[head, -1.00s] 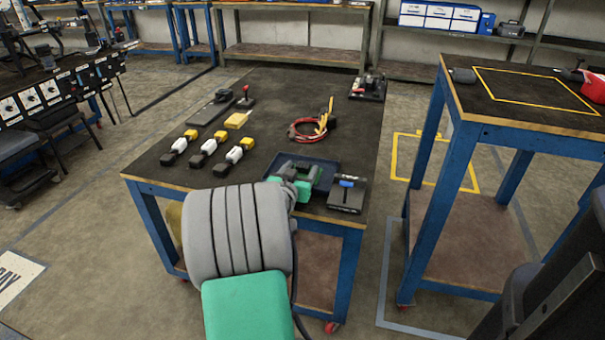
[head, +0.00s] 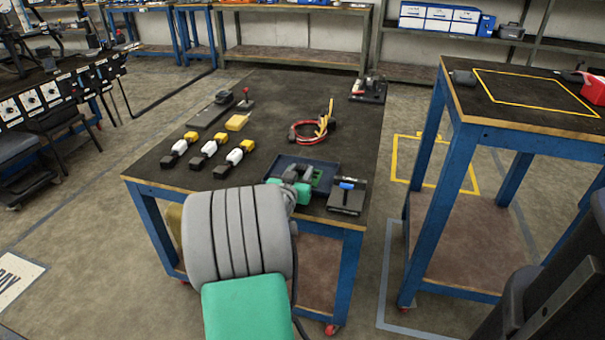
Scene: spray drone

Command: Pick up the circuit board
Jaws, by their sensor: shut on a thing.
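The circuit board (head: 317,177) is a small green piece, partly hidden by my gripper. It shows within the dark blue tray (head: 331,168) at the table's front right. My gripper (head: 303,176), grey with a teal wrist section, reaches over the tray from the front. It is shut on the circuit board, at the board's left side. The fingertips and the exact grip are small and partly hidden. I cannot tell whether the board is clear of the tray floor.
A black device with a blue part (head: 347,195) stands close right of the tray. Red cable coils (head: 310,133) lie behind it. Several yellow-and-black tools (head: 208,153) lie to the left. A taller blue-legged table (head: 480,120) stands at right, across a floor gap.

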